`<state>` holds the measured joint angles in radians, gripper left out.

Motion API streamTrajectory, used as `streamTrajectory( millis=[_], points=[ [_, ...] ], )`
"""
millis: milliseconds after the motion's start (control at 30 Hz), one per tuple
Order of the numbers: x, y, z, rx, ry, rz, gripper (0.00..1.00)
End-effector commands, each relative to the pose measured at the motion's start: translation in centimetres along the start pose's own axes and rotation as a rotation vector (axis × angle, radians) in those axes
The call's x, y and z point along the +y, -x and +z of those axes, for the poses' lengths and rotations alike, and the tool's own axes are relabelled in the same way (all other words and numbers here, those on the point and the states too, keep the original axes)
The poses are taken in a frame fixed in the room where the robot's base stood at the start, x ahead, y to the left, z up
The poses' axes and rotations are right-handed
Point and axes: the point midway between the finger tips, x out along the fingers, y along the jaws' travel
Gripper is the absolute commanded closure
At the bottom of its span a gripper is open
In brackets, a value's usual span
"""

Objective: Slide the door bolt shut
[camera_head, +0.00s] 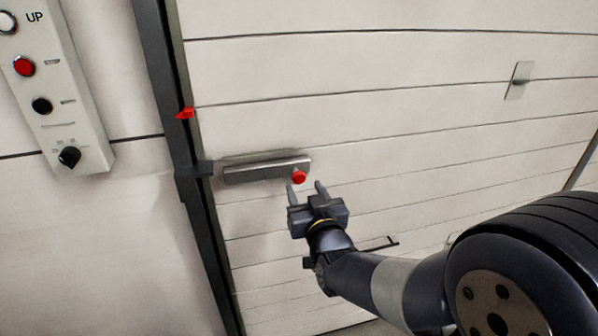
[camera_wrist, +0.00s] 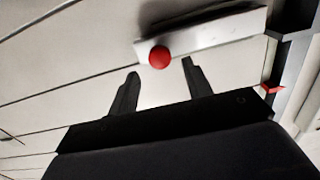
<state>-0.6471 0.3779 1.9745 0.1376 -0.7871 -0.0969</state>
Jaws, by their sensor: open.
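The door bolt (camera_head: 262,170) is a grey metal bar housing lying level on the white panelled door, near its left edge. A red knob (camera_head: 299,177) sits at its right end. In the wrist view the bolt (camera_wrist: 215,35) runs across the top and the red knob (camera_wrist: 159,57) shows just beyond the fingertips, between their lines. My gripper (camera_head: 307,189) is open and empty, just below the knob in the head view. Its two fingers also show in the wrist view (camera_wrist: 160,72), spread apart. Whether a finger touches the knob I cannot tell.
A dark door frame post (camera_head: 165,75) with a bracket (camera_head: 195,180) stands left of the bolt. A red pointer (camera_head: 186,113) is on the post. A control panel (camera_head: 52,90) with buttons is on the left wall. A small plate (camera_head: 519,80) is on the door at upper right.

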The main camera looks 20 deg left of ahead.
Motion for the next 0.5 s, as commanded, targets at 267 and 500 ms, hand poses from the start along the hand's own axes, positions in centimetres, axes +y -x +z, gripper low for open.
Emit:
streamTrajectory(
  millis=[267,500],
  points=[
    [0.0,-4.5,-0.1,-0.001,0.000,0.000,0.53],
    [0.0,-6.1,0.0,-0.001,0.000,0.000,0.53]
  ],
)
